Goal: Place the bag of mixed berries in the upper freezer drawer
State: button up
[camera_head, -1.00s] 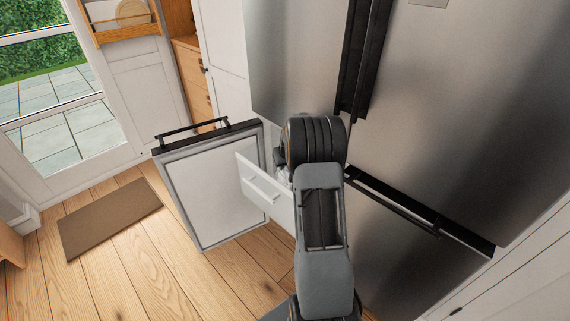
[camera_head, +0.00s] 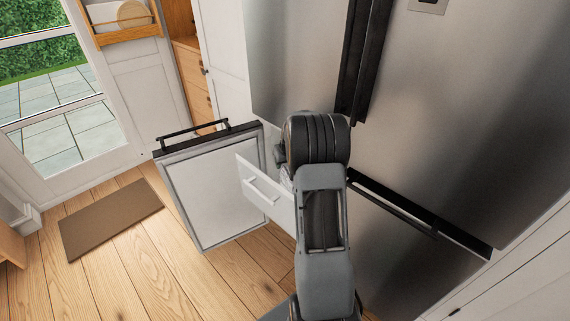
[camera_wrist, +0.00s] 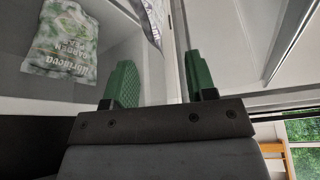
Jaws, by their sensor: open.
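In the wrist view my gripper (camera_wrist: 157,82) has its two green fingers apart, with nothing seen between them. A drawer with a white front (camera_head: 265,190) is pulled out of the open freezer in the head view. My arm hides its right part and the inside, and my gripper is hidden there too. A bag labelled garden peas (camera_wrist: 62,42) lies at the upper left of the wrist view, against pale walls.
The freezer door (camera_head: 212,190) stands open to the left of the drawer. The steel fridge doors (camera_head: 430,120) are shut, and a lower door with a dark handle (camera_head: 395,200) is right of my arm. A brown mat (camera_head: 110,218) lies on the otherwise clear wooden floor.

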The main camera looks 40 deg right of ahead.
jog(key=p+v, duration=0.1)
jog(key=v, duration=0.9)
jog(key=s+a+r, duration=0.3)
jog(key=a, duration=0.6)
jog(key=s+a+n+g+y, duration=0.1)
jog(key=s+a+n, duration=0.1)
jog(key=s+a, duration=1.4)
jog(key=shift+s+r+n, duration=0.35)
jog(key=shift+s+n, duration=0.05)
jog(key=shift+s, duration=0.35)
jog(key=shift+a+r, duration=0.1)
jog(key=shift+a, duration=0.05)
